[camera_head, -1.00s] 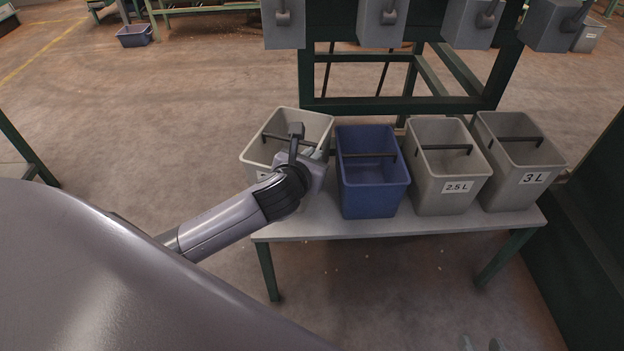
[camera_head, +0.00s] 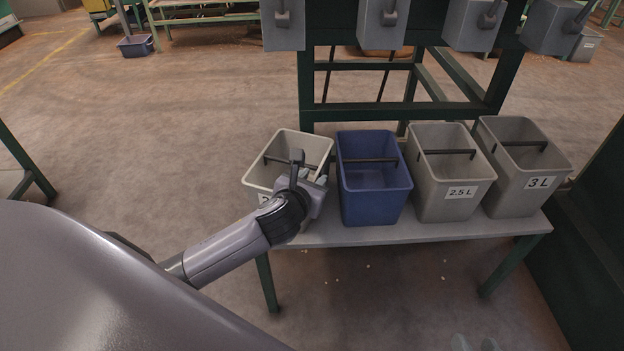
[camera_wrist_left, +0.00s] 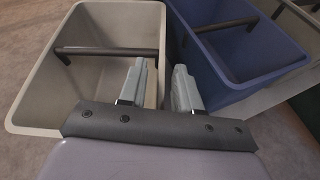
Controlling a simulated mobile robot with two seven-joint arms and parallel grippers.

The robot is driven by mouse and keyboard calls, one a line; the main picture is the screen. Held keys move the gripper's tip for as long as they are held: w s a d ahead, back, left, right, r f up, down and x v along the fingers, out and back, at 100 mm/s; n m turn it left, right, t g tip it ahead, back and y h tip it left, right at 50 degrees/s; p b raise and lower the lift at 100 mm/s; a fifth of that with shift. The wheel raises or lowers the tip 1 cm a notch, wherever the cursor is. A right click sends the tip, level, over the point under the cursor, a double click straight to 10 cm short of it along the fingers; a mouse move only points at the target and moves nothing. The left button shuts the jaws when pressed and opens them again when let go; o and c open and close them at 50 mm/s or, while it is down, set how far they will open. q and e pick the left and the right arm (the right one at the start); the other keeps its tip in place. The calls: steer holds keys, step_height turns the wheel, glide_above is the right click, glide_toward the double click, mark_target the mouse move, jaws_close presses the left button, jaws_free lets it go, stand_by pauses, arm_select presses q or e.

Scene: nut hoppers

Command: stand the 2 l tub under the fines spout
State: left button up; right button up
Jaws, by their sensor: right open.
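A pale grey tub (camera_head: 255,170) with a dark bar handle stands at the left end of a low bench. Its front label is mostly hidden by my left arm; only what looks like a 2 shows. The same tub fills the left of the left wrist view (camera_wrist_left: 28,100). My left gripper (camera_head: 318,182) is at this tub's right rim. In the left wrist view its fingers (camera_wrist_left: 160,88) are apart, one inside the tub and one outside, around the rim. My right gripper (camera_head: 475,344) shows only open fingertips at the bottom edge. Grey hopper spouts (camera_head: 390,18) hang above; no spout label is readable.
A blue tub (camera_head: 375,200) stands close to the right of the pale tub. Grey tubs marked 2.5 L (camera_head: 440,207) and 3 L (camera_head: 515,203) follow on the bench (camera_head: 400,232). A dark green frame (camera_head: 400,111) stands behind. Floor to the left is open.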

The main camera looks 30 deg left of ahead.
arm_select(q)
steer(key=shift+s+r, duration=0.1)
steer(key=shift+s+r, duration=0.15)
steer(key=shift+s, duration=0.1)
steer(key=p+v, duration=0.4)
steer(key=v, duration=0.6)
steer(key=s+d+f+n+g+h, duration=0.1)
steer(key=s+d+n+h, duration=0.2)
steer(key=n, duration=1.3)
steer(key=s+d+f+n+h, duration=0.2)
steer(key=s+d+n, duration=0.5)
steer(key=n, duration=0.9)
steer(key=shift+s+f+g+h, duration=0.2)
steer(key=shift+s+g+h, duration=0.25)
steer(key=shift+h, duration=0.25)
arm_select(e)
steer(key=d, duration=0.1)
steer(key=d+h, duration=0.1)
steer(key=s+d+h, duration=0.1)
steer(key=shift+s+d+r+n, duration=0.1)
steer(key=shift+r+n, duration=0.3)
